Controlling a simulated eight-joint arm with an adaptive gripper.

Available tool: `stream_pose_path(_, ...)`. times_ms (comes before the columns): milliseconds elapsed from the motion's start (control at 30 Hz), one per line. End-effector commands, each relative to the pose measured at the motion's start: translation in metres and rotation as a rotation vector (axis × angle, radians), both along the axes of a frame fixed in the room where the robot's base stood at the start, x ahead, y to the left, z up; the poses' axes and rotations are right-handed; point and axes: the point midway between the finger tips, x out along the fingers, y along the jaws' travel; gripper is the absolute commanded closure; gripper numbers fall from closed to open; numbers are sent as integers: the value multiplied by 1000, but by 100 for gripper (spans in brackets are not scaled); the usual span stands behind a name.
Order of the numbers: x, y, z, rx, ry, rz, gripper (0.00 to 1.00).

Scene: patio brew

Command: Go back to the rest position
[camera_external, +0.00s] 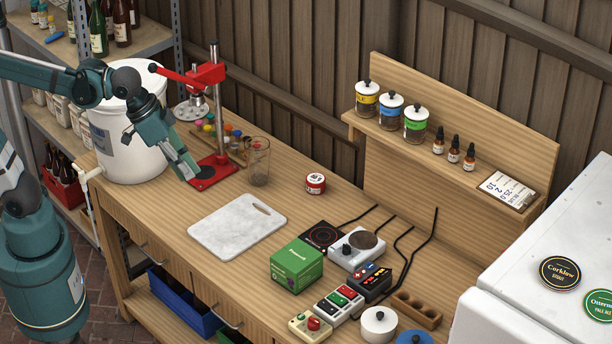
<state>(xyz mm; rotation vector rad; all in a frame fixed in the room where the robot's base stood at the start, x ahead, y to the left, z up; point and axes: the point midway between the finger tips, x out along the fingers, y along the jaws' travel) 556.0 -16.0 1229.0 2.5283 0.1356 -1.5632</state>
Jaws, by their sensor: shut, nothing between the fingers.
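My gripper (190,172) is at the left of the workbench (160,215), low over the bench top. It is shut and empty, with its fingers pointing down and to the right. It is just in front of the red bottle capper (208,118) and right of the white bucket (128,130). The tips overlap the capper's red base (212,170) in the picture; I cannot tell whether they touch it. My forearm covers part of the bucket.
A white cutting board (237,225) lies in front. A green box (296,265), a hotplate (357,248) and switch boxes (338,303) crowd the right. A shelf with jars (390,110) rises behind.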

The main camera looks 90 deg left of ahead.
Motion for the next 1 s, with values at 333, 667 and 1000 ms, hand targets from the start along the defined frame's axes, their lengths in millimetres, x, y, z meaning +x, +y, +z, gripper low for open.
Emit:
stream_pose_path(333,-55,8,-25,39,-66,-66,100)
stream_pose_path(667,-99,13,-53,82,-126,-126,100)
stream_pose_path(1000,-118,16,-69,106,-156,-157,100)
